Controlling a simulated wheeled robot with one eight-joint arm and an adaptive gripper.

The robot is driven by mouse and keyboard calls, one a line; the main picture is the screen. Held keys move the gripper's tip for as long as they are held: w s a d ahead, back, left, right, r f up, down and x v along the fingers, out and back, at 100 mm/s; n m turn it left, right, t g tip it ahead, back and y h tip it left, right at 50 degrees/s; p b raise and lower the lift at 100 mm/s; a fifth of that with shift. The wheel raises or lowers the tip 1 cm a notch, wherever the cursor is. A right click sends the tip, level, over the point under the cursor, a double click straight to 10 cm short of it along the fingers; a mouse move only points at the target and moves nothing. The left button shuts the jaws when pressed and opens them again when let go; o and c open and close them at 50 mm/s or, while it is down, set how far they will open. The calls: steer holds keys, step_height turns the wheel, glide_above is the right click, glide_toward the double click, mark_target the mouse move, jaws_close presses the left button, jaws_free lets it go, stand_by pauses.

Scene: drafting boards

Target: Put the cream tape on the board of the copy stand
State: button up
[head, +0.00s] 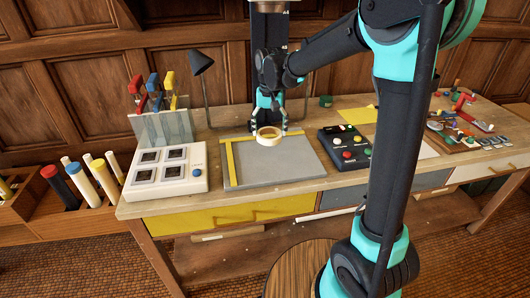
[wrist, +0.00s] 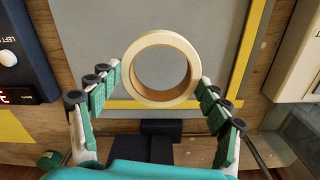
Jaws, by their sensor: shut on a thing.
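The cream tape (head: 269,136) is a thick pale ring with a tan inner wall. My gripper (head: 269,129) is shut on it from both sides. The tape also shows in the wrist view (wrist: 162,101), flat side towards the camera, with a green-padded finger at its left and right. The copy stand's board (head: 290,168) is a grey flat panel with yellow strips along its left and back edges. The tape is over the back part of this board. I cannot tell whether it touches the board or hangs just above it.
A white box with dark square windows (head: 170,174) stands left of the board. A black box with coloured buttons (head: 345,146) stands at its right. A dark lamp (head: 201,62) rises behind. The front of the board is clear.

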mark_target(269, 154)
steer(key=shift+f, duration=3.6)
steer(key=o, duration=1.1)
steer(key=shift+f, duration=0.1)
steer(key=shift+o, duration=0.2)
step_height(269, 154, up, 12)
steer(key=shift+r, duration=0.15)
steer(key=s+d+f, duration=0.2)
steer(key=d, duration=0.2)
steer(key=s+d+f+t, duration=0.1)
steer(key=s+d+f, duration=0.1)
steer(key=d, duration=0.3)
steer(key=s+d+f+t, duration=0.1)
steer(key=s+d+f, duration=0.1)
steer(key=d, duration=0.3)
steer(key=shift+s+d+f, duration=0.1)
steer(key=shift+s+f, duration=0.1)
steer(key=shift+s, duration=0.45)
steer(key=s+d+f+t, duration=0.2)
steer(key=s+d+f, duration=0.6)
steer(key=s, duration=0.4)
steer(key=shift+s+d+f+m, duration=0.2)
steer(key=shift+d+f+m, duration=0.15)
steer(key=shift+d, duration=0.55)
